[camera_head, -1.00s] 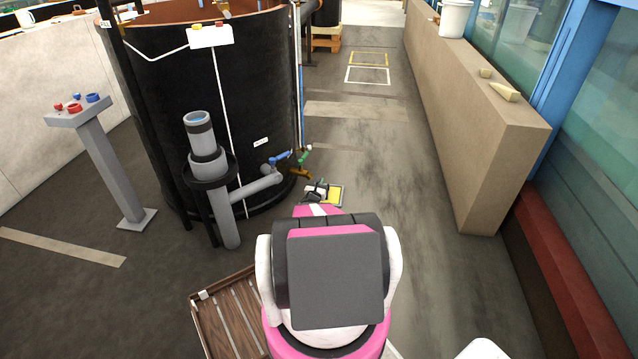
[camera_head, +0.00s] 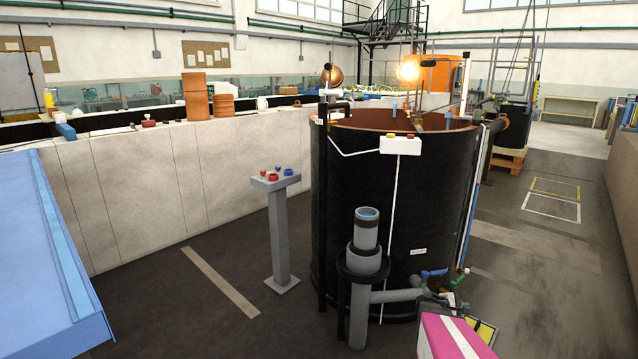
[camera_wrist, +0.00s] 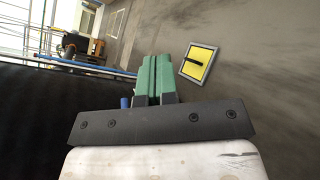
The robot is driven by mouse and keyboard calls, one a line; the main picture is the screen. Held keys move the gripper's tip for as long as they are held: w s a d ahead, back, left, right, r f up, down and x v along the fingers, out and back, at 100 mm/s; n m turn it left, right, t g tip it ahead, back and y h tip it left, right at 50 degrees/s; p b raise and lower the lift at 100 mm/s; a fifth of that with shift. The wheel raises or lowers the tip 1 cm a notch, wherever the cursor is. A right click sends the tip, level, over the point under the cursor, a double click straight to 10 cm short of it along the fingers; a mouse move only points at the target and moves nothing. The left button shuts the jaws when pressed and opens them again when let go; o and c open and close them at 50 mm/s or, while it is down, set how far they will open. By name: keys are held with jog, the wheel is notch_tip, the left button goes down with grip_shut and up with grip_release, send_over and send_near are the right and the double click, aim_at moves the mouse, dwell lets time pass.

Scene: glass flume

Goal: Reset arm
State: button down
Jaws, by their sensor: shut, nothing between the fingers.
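My gripper (camera_wrist: 154,78) shows in the wrist view with its two green fingers pressed together and nothing between them. Part of my pink and white arm is at the bottom right of the head view, in front of the black tank's foot.
A black tank (camera_head: 392,195) with grey pipework (camera_head: 365,260) stands close to the arm. A grey pedestal with red and blue knobs (camera_head: 278,225) stands to its left. A pale wall (camera_head: 150,190) and blue panel (camera_head: 50,260) are further left.

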jog(key=s+a+r+m+g+y, duration=0.1)
jog(key=s+a+r+m+y, duration=0.2)
jog(key=a, duration=0.9)
jog(key=s+a+r+m+g+y, duration=0.1)
jog(key=s+a+r+m+y, duration=0.2)
jog(key=a+y, duration=0.4)
jog(key=s+a+r+m+g+y, duration=0.1)
jog(key=s+a+r+m+y, duration=0.2)
jog(key=a, duration=1.3)
jog(key=shift+s+a+m+y, duration=0.35)
jog(key=shift+s+m+y, duration=0.55)
jog(key=shift+s+m, duration=0.15)
